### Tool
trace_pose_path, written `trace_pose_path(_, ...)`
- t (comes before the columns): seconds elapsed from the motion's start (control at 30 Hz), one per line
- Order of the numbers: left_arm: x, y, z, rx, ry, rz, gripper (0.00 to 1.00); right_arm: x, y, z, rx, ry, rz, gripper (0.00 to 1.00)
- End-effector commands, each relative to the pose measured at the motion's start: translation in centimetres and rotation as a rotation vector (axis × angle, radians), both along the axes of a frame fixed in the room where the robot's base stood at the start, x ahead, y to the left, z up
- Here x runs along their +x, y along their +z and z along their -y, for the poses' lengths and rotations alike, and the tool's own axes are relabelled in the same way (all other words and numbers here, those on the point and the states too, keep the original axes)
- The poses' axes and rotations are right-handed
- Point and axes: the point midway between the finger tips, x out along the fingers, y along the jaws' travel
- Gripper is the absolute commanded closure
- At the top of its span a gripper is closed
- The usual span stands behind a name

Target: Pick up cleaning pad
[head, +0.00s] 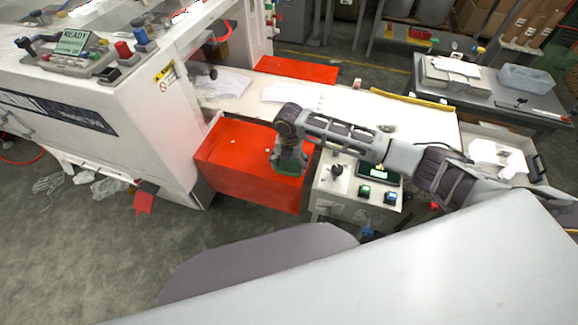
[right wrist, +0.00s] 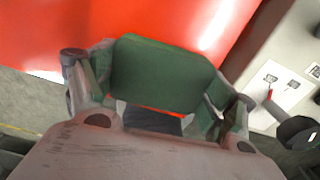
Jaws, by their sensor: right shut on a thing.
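The green cleaning pad (right wrist: 162,76) sits between the two fingers of my right gripper (right wrist: 158,92) in the right wrist view. My right gripper is shut on it. In the head view the right gripper (head: 290,158) points down over the red box-like surface (head: 235,155), with the green pad (head: 287,168) at its tips. I cannot tell whether the pad touches the red surface or hangs just above it. My left gripper is not in the head view.
A control box (head: 358,193) with a knob and buttons stands right of the red surface. The white machine (head: 135,115) is at the left. A white bed (head: 375,105) lies behind the gripper. A grey table (head: 490,95) stands at the back right. Bare floor (head: 90,255) shows at lower left.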

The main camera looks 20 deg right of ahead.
Motion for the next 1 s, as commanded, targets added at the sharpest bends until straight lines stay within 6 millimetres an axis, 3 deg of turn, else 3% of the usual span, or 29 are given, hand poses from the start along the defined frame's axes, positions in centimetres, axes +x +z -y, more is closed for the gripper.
trace_pose_path(0.27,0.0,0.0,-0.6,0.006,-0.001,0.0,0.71,0.0,0.1,0.0,0.0,0.0,0.0,0.24)
trace_pose_path(0.47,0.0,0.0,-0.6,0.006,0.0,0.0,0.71,0.0,1.4,0.0,0.002,0.0,0.001,0.24)
trace_pose_path(1.0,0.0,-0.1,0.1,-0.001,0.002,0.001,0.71,0.1,8.6,0.0,0.002,0.0,0.001,0.24)
